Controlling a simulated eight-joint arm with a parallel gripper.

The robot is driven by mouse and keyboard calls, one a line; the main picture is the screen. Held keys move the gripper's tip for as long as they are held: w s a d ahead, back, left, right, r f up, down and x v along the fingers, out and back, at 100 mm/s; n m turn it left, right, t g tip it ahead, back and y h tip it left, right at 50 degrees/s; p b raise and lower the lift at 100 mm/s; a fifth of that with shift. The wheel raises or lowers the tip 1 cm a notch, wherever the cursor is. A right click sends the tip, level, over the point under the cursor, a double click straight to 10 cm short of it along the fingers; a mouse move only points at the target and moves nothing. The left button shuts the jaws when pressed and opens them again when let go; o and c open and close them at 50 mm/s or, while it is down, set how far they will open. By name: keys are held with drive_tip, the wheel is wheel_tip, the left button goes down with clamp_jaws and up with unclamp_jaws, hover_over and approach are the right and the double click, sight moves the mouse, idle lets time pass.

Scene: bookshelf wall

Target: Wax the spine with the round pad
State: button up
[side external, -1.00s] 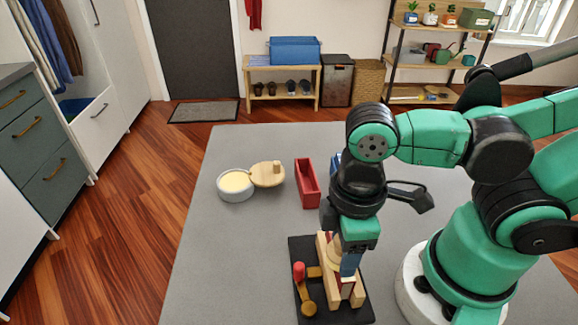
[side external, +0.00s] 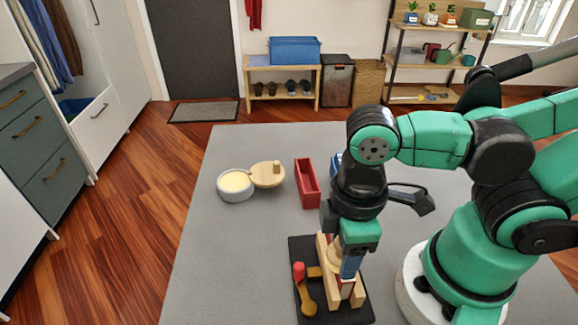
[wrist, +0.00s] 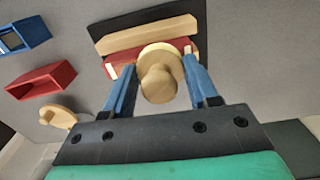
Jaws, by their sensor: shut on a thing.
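My gripper (wrist: 160,78) is shut on the knob of a round wooden pad (wrist: 158,72), one blue finger on each side. In the side view my gripper (side external: 347,262) is low over the clamp and partly hides the pad. The red book (wrist: 124,62) lies spine up between the pale wooden jaws (wrist: 150,36) of a clamp on a black base (side external: 296,250). The pad is over the spine and covers its middle. I cannot tell whether its underside touches the spine. An open tin of pale wax (side external: 236,182) stands at the left.
A wooden lid with a knob (side external: 267,174) lies beside the tin. A red open box (side external: 307,184) stands behind the clamp, with a partly hidden blue box (wrist: 22,38) near it. A red-tipped clamp handle (side external: 299,271) sticks up at the left. The grey table's left part is clear.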

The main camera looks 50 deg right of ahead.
drive_tip(key=shift+w+d, duration=2.3)
drive_tip(key=shift+w, duration=0.2)
wheel_tip(320, 180, up, 8)
drive_tip(key=shift+s, duration=0.15)
